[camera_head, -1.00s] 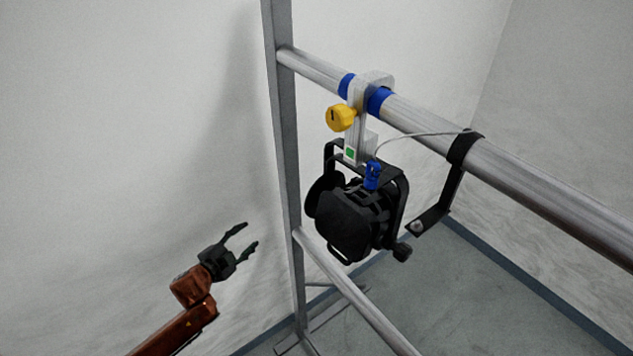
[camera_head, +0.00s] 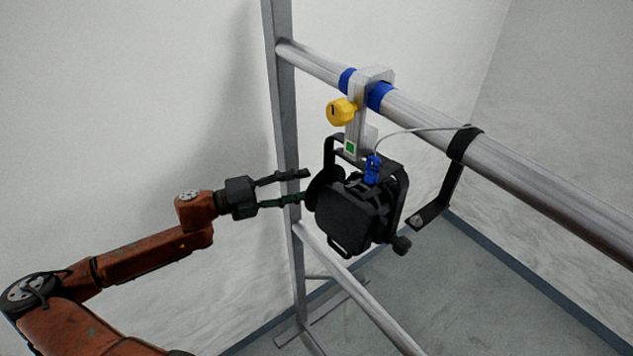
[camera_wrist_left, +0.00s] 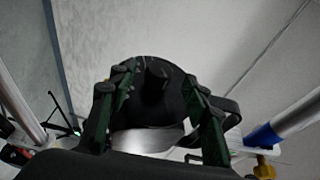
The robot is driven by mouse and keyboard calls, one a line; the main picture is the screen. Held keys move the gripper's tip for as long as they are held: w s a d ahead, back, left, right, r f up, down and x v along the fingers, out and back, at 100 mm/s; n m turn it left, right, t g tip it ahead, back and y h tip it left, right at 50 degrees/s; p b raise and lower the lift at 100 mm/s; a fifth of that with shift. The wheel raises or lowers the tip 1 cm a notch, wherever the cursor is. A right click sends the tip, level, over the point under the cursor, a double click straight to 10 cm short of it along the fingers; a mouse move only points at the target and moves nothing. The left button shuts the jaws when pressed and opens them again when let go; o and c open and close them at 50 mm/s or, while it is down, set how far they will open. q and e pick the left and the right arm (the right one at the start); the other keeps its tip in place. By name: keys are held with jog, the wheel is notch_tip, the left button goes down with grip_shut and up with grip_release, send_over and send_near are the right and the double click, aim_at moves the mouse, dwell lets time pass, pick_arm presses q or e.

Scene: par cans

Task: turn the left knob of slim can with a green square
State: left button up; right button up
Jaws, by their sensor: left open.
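The slim can (camera_head: 345,218) is a black lamp hanging in a yoke below a rail. A green square (camera_head: 350,148) is on its pale clamp plate. A dark round part (camera_head: 320,190) is at the can's left side, partly hidden in the head view. In the left wrist view, a small black knob (camera_wrist_left: 155,73) stands out from a dark disc between my fingers. My left gripper (camera_head: 305,186) is open, with its fingertips at the can's left side. I cannot tell whether they touch it. My right gripper is not in view.
The metal rail (camera_head: 435,122) runs above the can, and an upright post (camera_head: 284,130) stands beside my left fingers. A yellow clamp knob (camera_head: 341,111) and blue connector (camera_head: 373,168) are above the can. A black bracket (camera_head: 440,200) hangs to the right.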

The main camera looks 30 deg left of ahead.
pick_arm(q)
jog(key=shift+x, duration=2.4)
jog(key=shift+c, duration=0.3)
jog(key=shift+f, duration=0.1)
jog(key=c, duration=1.1)
